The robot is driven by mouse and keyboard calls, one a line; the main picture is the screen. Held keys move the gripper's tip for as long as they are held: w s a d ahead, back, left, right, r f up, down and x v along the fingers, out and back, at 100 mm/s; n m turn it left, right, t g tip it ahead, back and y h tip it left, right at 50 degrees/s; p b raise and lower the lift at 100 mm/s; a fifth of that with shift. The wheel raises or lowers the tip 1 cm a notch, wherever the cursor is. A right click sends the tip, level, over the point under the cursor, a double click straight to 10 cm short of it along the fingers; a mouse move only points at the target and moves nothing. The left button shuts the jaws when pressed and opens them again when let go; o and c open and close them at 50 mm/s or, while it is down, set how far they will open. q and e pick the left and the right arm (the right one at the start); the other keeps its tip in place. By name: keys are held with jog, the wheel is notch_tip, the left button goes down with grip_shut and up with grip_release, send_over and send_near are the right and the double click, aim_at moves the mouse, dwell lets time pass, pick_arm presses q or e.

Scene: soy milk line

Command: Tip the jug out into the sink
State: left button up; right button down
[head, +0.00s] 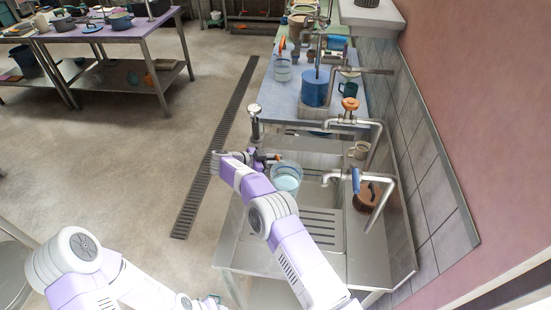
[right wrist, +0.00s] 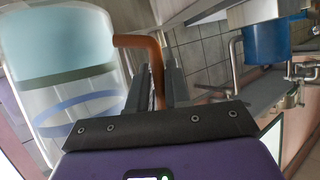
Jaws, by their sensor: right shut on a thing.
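The jug (head: 286,180) is clear with a pale turquoise filling and looks roughly upright in the head view. It is held over the left part of the metal sink (head: 322,190). In the right wrist view the jug (right wrist: 65,85) shows its filling, a blue band and an orange-brown handle (right wrist: 137,41). My right gripper (right wrist: 155,88) is shut on this handle. In the head view my right gripper (head: 268,157) is small and partly hidden beside the jug.
Taps (head: 345,178) stand over the sink along the tiled wall. A brown pot (head: 366,198) and a pale mug (head: 360,150) sit at the right side. A blue container (head: 316,88) stands on the counter behind. The ribbed drainboard (head: 318,226) is clear.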

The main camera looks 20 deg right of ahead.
aim_at(276, 154)
notch_tip(276, 154, up, 2)
jog(key=shift+r+m+t+p, duration=0.15)
jog(key=shift+m+t+p, duration=0.4)
jog(key=shift+p, duration=0.65)
jog(key=shift+s+r+m+t+p, duration=0.1)
jog(key=shift+r+m+t+p, duration=0.3)
jog(key=shift+r+m, duration=0.25)
jog(key=shift+r+m+t, duration=0.25)
jog(key=shift+r+m, duration=0.05)
jog(key=r+m+t+b, duration=0.1)
jog(key=m+b, duration=0.1)
jog(key=shift+s+r+h+b, duration=0.1)
jog(key=shift+r+h+b, duration=0.2)
jog(key=shift+r+b, duration=0.1)
jog(key=shift+p, duration=0.3)
pick_arm(q)
jog(key=shift+f+b, duration=1.45)
jog(key=shift+b, duration=0.85)
pick_arm(e)
jog(key=shift+s+r+m+t, duration=0.2)
jog(key=shift+s+m+t, duration=0.15)
jog(key=shift+s+m, duration=0.3)
jog(key=shift+s+r+m+t, duration=0.2)
jog(key=shift+s+m+t, duration=0.15)
jog(key=shift+s+m, duration=0.3)
jog(key=shift+s, duration=0.1)
